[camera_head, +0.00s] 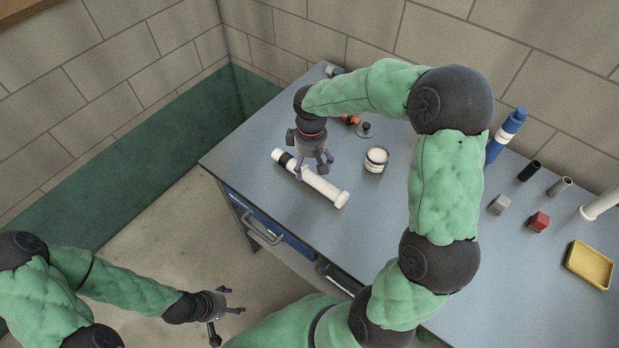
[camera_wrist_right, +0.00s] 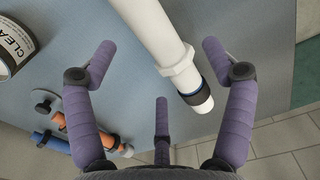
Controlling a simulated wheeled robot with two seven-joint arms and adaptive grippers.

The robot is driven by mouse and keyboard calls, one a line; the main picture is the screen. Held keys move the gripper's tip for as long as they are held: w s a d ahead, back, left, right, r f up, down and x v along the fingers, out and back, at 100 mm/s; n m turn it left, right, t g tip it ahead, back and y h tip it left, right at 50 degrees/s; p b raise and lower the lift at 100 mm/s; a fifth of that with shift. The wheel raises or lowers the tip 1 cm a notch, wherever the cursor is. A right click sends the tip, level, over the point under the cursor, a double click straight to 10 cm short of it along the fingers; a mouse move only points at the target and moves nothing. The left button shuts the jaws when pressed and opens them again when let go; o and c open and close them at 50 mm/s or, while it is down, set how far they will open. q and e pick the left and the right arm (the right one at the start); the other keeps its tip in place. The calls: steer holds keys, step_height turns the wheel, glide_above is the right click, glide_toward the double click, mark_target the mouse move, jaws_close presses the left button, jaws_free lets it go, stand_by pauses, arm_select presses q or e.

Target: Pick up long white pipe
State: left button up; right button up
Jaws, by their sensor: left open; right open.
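The long white pipe (camera_head: 322,186) lies on the blue-grey table, running diagonally, with a dark band near its far left end. In the right wrist view the pipe (camera_wrist_right: 152,32) runs down between the fingers, and its dark-ringed end shows near the right finger. My right gripper (camera_head: 314,168) is open above the pipe, near its banded end, with the fingers pointing down; it also shows in the wrist view (camera_wrist_right: 160,80). No contact with the pipe can be made out. My left gripper (camera_head: 233,300) is open and empty, off the table at the lower left.
A white can (camera_head: 376,160) stands right of the pipe. An orange-and-grey tool (camera_head: 352,120) lies behind. A blue bottle (camera_head: 507,134), small blocks (camera_head: 539,221), short tubes (camera_head: 560,186) and a yellow tray (camera_head: 589,265) are at the right. The table's front edge is close to the pipe.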

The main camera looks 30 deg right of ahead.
mark_target(311, 172)
steer(key=shift+w+d+f+b, duration=0.15)
steer(key=shift+f+b, duration=0.4)
steer(key=shift+f, duration=1)
steer(key=shift+d+f+b, duration=0.1)
steer(key=shift+f+b, duration=0.4)
steer(key=shift+f, duration=1.05)
steer(key=c, duration=1.4)
